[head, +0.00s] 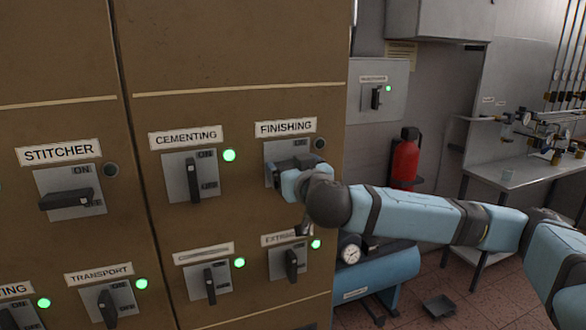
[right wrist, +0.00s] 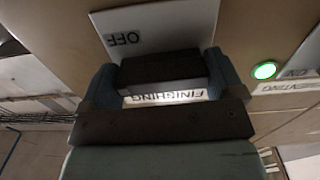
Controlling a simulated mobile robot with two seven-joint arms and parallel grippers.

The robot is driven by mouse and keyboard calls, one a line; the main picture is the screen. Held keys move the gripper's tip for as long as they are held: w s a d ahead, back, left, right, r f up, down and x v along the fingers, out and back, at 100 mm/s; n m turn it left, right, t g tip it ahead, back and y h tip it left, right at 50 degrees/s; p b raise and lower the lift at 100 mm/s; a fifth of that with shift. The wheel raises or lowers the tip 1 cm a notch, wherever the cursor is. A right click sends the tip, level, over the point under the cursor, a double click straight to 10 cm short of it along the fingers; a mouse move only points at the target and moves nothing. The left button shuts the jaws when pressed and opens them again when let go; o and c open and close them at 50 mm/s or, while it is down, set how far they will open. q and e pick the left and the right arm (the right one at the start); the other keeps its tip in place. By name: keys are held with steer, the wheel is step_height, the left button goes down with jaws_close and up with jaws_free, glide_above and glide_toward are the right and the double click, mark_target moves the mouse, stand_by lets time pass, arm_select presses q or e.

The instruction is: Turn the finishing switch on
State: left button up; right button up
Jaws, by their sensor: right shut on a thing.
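The finishing switch (head: 275,151) is on the brown cabinet under the FINISHING label (head: 286,128). Its round lamp (head: 319,143) at the upper right is dark. My right gripper (head: 284,168) is at the switch and covers most of its handle in the head view. In the right wrist view, my right gripper (right wrist: 160,78) has its fingers on both sides of the dark switch handle (right wrist: 160,67), shut on it. The plate with OFF (right wrist: 150,28) and the FINISHING label (right wrist: 165,97) show there upside down. My left gripper is not in view.
The cementing switch (head: 193,177) stands upright with its green lamp (head: 229,155) lit. The stitcher switch (head: 66,199) lies level, its lamp dark. The extraction switch (head: 291,264) is close below my right gripper. A red extinguisher (head: 404,160) and blue tank (head: 378,272) stand right of the cabinet.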

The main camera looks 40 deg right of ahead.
steer(key=n, duration=0.3)
steer(key=shift+n, duration=0.4)
steer(key=n+p, duration=0.1)
steer(key=n, duration=0.3)
steer(key=shift+r+n, duration=0.15)
steer(key=shift+n, duration=0.15)
steer(key=n+p, duration=0.3)
steer(key=n, duration=0.2)
steer(key=shift+n+p, duration=1.05)
steer(key=shift+n, duration=0.85)
steer(key=shift+d, duration=0.1)
steer(key=o, duration=0.6)
steer(key=shift+o, duration=0.4)
steer(key=shift+w, duration=0.1)
steer(key=shift+f, duration=0.2)
